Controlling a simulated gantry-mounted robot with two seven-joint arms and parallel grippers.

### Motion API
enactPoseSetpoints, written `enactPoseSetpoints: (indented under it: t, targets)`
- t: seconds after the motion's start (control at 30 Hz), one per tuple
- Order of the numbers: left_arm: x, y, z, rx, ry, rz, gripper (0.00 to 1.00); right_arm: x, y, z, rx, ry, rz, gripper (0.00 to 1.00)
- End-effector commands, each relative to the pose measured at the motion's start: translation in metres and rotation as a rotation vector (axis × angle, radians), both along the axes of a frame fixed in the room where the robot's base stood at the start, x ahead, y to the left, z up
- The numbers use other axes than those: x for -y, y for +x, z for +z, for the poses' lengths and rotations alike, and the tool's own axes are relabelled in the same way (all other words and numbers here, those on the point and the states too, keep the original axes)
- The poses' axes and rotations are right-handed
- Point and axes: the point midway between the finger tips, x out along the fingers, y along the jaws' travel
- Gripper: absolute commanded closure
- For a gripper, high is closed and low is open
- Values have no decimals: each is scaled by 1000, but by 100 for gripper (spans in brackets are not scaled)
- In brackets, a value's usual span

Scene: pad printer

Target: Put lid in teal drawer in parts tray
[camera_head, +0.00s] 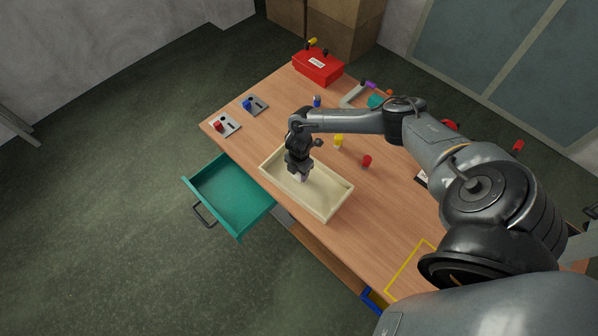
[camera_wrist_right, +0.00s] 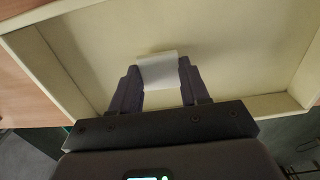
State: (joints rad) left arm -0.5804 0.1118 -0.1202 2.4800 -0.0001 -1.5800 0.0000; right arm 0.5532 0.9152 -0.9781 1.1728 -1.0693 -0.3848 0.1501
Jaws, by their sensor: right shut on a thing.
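My right gripper (camera_head: 300,174) reaches down into the cream parts tray (camera_head: 337,207) on the table's near-left edge. In the right wrist view its two dark fingers (camera_wrist_right: 157,88) are shut on a pale, flat, square-looking piece, seemingly the lid (camera_wrist_right: 158,70). The lid is inside the tray's outline; whether it touches the tray floor I cannot tell. The teal drawer (camera_head: 232,196) is pulled open to the left of the tray and looks empty. My left gripper is not in view.
A red toolbox (camera_head: 318,66) stands at the far end. Two grey plates with a red knob (camera_head: 217,126) and a blue knob (camera_head: 247,104) lie at the left. A yellow cup-like part (camera_head: 339,141) and a red part (camera_head: 367,160) stand beyond the tray. A yellow outline (camera_head: 405,270) marks the near right.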

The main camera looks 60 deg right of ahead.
Motion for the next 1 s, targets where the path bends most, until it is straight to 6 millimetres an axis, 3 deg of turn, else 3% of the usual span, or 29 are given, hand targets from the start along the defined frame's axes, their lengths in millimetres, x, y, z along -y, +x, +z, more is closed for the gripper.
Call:
enactPoseSetpoints:
  t: [0.1, 0.13, 0.27, 0.67, 1.0]
  targets:
    - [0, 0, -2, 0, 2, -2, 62, 0, 0, -3, 0, 0, 0, 83]
    - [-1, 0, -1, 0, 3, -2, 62, 0, 0, -2, 0, 0, 0, 50]
    - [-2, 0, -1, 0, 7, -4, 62, 0, 0, -2, 0, 0, 0, 30]
    - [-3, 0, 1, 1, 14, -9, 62, 0, 0, 4, 1, 1, 0, 29]
    - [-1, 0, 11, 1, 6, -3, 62, 0, 1, 55, 2, 1, 2, 29]
